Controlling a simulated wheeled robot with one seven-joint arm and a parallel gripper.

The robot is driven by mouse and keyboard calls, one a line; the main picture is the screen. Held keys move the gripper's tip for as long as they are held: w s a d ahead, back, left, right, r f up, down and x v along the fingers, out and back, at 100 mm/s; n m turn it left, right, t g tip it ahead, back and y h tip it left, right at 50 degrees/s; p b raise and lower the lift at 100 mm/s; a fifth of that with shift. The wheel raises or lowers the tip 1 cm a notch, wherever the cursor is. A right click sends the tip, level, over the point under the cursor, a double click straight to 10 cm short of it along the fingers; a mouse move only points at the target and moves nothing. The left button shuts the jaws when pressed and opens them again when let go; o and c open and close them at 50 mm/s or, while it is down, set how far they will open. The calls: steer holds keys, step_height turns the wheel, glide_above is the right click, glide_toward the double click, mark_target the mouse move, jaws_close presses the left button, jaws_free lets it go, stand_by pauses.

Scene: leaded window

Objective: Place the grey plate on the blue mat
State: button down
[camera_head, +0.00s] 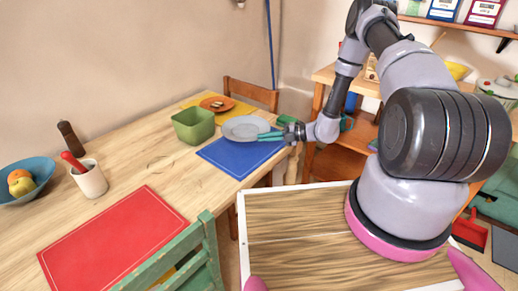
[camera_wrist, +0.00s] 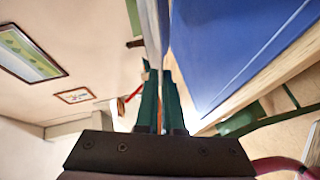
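The grey plate (camera_head: 243,127) is level over the back part of the blue mat (camera_head: 236,162) in the head view. The wrist view shows the plate (camera_wrist: 153,30) edge-on, with the blue mat (camera_wrist: 235,45) to its right. I cannot tell whether the plate touches the mat or is slightly above it. My gripper (camera_head: 270,136) reaches in from the right with its teal fingers at the plate's right rim. In the wrist view my gripper (camera_wrist: 160,88) is nearly closed, with the rim between its fingers. The plate hides the mat's far part.
A green square bowl (camera_head: 194,124) stands just left of the plate. Behind is a yellow mat (camera_head: 240,108) with an orange plate (camera_head: 217,103). A red mat (camera_head: 115,240), utensil cup (camera_head: 89,179) and blue fruit bowl (camera_head: 38,175) are farther left. Chairs (camera_head: 190,262) stand at the table's edges.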

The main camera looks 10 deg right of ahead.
mark_target(265, 155)
step_height(265, 155, down, 6)
steer(key=shift+f, duration=0.1)
stand_by(0.4)
steer(key=c, duration=1.3)
jaws_free()
